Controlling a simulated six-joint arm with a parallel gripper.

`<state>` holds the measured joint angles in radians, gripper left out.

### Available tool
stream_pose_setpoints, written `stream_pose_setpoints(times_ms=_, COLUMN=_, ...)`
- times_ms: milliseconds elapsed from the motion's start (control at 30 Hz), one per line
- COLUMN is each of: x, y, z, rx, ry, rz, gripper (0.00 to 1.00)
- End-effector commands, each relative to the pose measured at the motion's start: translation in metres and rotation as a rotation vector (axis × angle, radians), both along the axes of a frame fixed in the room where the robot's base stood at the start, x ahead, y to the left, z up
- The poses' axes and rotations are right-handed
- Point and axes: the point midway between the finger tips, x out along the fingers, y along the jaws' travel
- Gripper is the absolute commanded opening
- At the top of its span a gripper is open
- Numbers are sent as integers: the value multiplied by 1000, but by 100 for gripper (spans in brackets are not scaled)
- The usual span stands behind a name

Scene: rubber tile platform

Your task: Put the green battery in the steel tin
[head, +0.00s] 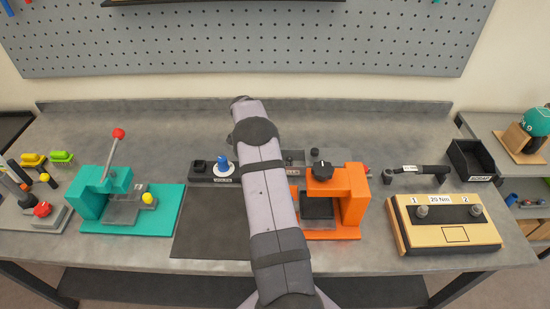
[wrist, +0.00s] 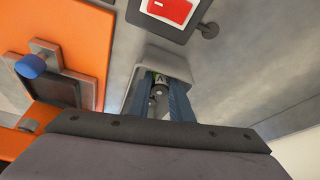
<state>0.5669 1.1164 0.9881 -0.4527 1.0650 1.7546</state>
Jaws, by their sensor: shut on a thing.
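My gripper (wrist: 161,86) shows in the wrist view, with its two blue-grey fingers shut on the green battery (wrist: 159,78). A grey box-like container (wrist: 182,66), which looks like the steel tin, lies behind the fingertips. The battery overlaps it in the picture; I cannot tell whether it is above the container or inside it. In the head view my arm hides the gripper and battery.
An orange press (head: 355,200) stands close by; it also shows in the wrist view (wrist: 75,25). A teal press (head: 90,205) is at left. A tan box (head: 445,235) and black bin (head: 470,158) are at right. A dark mat (head: 215,240) lies in front.

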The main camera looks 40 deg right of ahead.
Motion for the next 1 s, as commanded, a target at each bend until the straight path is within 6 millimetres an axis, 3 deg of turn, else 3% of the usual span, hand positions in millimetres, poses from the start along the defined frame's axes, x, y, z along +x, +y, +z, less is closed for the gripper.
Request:
stream_pose_setpoints(times_ms=900, x=0, y=1, z=-18, rx=3, ry=0, rz=1, gripper=0)
stream_pose_setpoints(times_ms=933, x=0, y=1, z=-18, rx=3, ry=0, rz=1, gripper=24)
stream_pose_setpoints(times_ms=1000, x=0, y=2, z=-18, rx=3, ry=0, rz=1, gripper=41)
